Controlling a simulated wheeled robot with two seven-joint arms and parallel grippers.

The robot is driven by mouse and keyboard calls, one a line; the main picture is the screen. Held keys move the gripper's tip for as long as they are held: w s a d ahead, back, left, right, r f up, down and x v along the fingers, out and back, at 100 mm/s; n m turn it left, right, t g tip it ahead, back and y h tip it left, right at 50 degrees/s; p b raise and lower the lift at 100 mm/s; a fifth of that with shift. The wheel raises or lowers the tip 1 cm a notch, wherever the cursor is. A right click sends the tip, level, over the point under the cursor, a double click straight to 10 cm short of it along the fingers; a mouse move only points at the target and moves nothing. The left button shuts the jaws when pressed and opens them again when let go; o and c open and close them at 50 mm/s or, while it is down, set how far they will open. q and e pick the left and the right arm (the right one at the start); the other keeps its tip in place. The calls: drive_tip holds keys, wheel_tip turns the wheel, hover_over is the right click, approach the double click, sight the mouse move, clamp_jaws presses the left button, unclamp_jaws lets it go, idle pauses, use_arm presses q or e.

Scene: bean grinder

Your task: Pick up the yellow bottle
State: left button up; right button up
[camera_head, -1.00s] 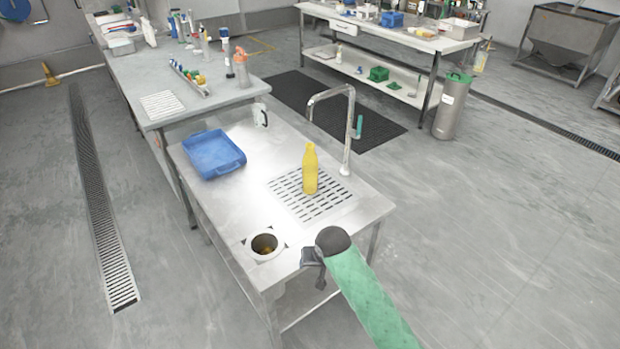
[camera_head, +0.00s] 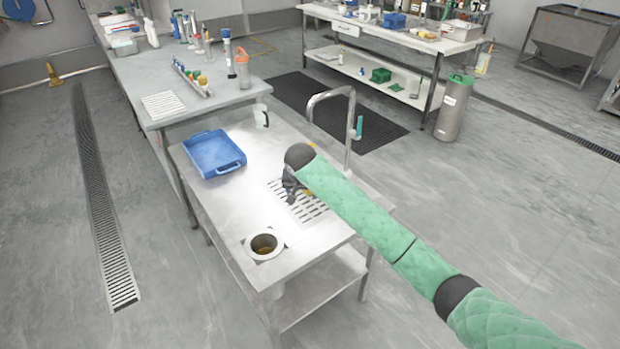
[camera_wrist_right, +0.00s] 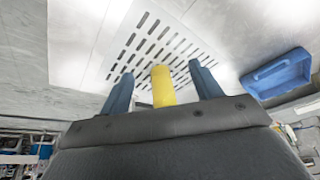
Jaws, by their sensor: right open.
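The yellow bottle (camera_head: 309,192) stands on the slotted drain area (camera_head: 313,211) of the metal sink table in the head view. My right arm hides most of it there, with only small yellow bits showing. In the right wrist view the bottle (camera_wrist_right: 162,86) appears between the two blue-grey fingers. My right gripper (camera_head: 290,191) is at the bottle; its fingers (camera_wrist_right: 161,70) are open, with a gap visible on each side of the bottle. My left gripper is out of view.
A tall metal faucet (camera_head: 350,125) stands close behind my right arm. A blue tray (camera_head: 215,172) lies at the table's back left. A round hole with a pale rim (camera_head: 251,247) is at the front. The table's middle left is clear.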

drive_tip(key=shift+m+h, duration=0.5)
drive_tip(key=w+d+r+p, duration=0.1)
drive_tip(key=w, duration=0.4)
drive_tip(key=w+d+r+p, duration=0.1)
drive_tip(key=w, duration=0.5)
drive_tip(key=w+r+p, duration=0.1)
drive_tip(key=w+r, duration=0.1)
drive_tip(key=w, duration=0.3)
drive_tip(key=shift+w+d+p, duration=0.4)
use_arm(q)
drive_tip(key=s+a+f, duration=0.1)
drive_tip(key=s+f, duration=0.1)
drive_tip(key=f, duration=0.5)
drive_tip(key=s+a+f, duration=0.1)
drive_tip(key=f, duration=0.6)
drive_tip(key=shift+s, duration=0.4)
use_arm(e)
drive_tip(key=shift+w+f, duration=0.1)
drive_tip(key=shift+f, duration=0.3)
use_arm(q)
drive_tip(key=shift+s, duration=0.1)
use_arm(e)
clamp_jaws()
